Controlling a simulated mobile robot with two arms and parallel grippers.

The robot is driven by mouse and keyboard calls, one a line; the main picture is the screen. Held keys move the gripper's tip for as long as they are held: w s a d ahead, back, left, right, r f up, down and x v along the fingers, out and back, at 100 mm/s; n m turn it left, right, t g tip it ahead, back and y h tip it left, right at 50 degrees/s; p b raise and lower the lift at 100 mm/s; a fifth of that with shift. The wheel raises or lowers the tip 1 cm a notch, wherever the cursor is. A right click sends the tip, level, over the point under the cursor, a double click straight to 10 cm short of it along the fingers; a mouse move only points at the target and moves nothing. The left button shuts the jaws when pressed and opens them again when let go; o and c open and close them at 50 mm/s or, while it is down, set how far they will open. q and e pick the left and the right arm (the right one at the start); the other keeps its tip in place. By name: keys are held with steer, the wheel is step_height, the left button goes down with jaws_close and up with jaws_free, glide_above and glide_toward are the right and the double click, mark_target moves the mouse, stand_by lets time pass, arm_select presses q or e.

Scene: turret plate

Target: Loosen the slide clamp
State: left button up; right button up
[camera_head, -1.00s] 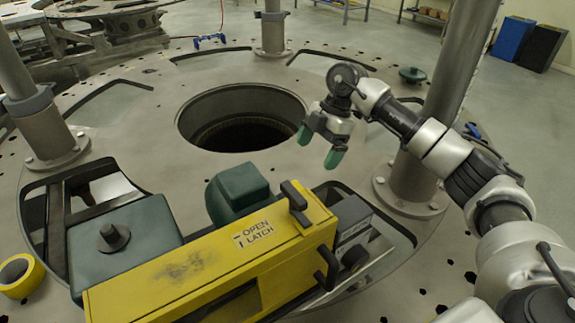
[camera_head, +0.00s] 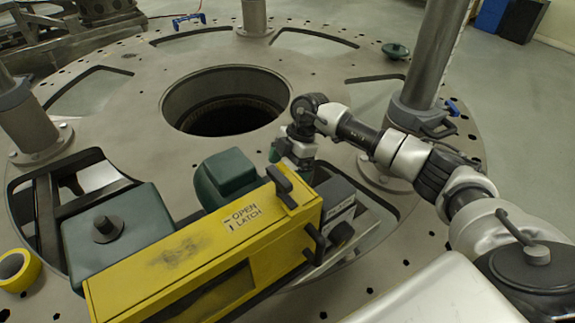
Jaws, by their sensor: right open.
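A long yellow housing (camera_head: 190,265) marked "OPEN" and "LATCH" lies across the near part of the turret plate (camera_head: 330,66). A black latch handle (camera_head: 280,182) stands on its top right end, and a black pull handle (camera_head: 314,243) is on its end face. I cannot tell which part is the slide clamp. My right gripper (camera_head: 289,168), with green fingertips, points down just behind the latch handle and is open. Its lower tips are partly hidden by the housing. My left gripper is out of view.
A dark green motor-like block (camera_head: 226,173) stands just left of my right gripper. A green box (camera_head: 122,232) is left of the housing, with a yellow tape roll (camera_head: 16,270) beyond. Grey posts (camera_head: 431,60) rise from the plate around a large round opening (camera_head: 224,100).

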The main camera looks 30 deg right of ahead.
steer(key=c, duration=0.9)
steer(key=shift+c, duration=0.2)
